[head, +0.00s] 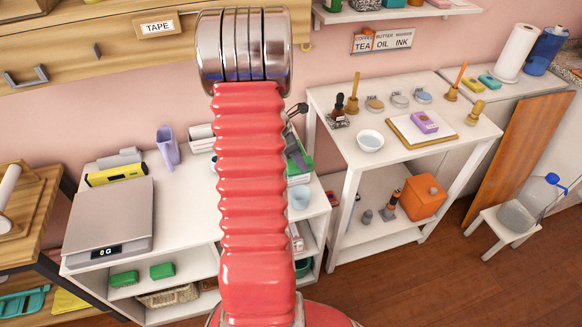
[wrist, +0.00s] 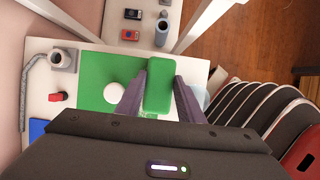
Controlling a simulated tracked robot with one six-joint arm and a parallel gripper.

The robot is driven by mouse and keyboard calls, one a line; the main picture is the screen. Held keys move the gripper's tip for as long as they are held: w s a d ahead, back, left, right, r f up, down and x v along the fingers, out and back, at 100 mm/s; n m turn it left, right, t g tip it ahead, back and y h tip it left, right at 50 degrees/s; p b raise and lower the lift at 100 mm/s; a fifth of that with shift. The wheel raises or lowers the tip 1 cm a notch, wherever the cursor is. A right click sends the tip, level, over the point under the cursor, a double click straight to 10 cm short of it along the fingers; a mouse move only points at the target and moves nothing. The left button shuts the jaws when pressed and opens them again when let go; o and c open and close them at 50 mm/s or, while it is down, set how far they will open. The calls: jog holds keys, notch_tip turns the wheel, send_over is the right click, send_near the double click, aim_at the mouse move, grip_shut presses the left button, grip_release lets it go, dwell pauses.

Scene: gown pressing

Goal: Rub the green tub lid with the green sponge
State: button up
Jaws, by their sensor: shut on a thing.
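My gripper (wrist: 158,100) shows in the wrist view, its two dark fingers shut on a green sponge (wrist: 159,84). The sponge is a green block, held lengthwise between the fingers. A flat green surface (wrist: 96,68), which looks like the green tub lid, lies below and left of the sponge on the white table. A round white thing (wrist: 114,92) sits on it beside the left finger. I cannot tell whether sponge and lid touch. In the head view my arm hides the gripper and most of this spot; a green edge (head: 300,166) shows to its right.
In the wrist view, a small grey cup with a hose (wrist: 62,60) and a red item (wrist: 57,97) stand left of the lid. In the head view, a scale (head: 109,217) and a purple jug (head: 167,146) stand left, and a white cart (head: 322,97) stands right.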

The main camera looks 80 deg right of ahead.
jog(key=shift+a+f, duration=0.1)
jog(key=shift+a, duration=0.1)
dwell(0.6)
jog(key=shift+w+a+r, duration=0.15)
jog(key=shift+w+a, duration=0.35)
jog(key=shift+w, duration=0.4)
jog(key=shift+w+a+r, duration=0.1)
jog(key=shift+w+a, duration=0.4)
jog(key=shift+w, duration=0.4)
jog(key=shift+s+d+f, duration=0.1)
jog(key=shift+s+d, duration=0.25)
jog(key=shift+s, duration=0.3)
jog(key=shift+s+d+f, duration=0.1)
jog(key=shift+s+d, duration=0.3)
jog(key=shift+s, duration=0.2)
jog(key=shift+s+d, duration=0.35)
jog(key=shift+s, duration=0.3)
jog(key=shift+w+a, duration=0.6)
jog(key=shift+w, duration=0.35)
jog(key=shift+w+a, duration=0.55)
jog(key=shift+w, duration=0.4)
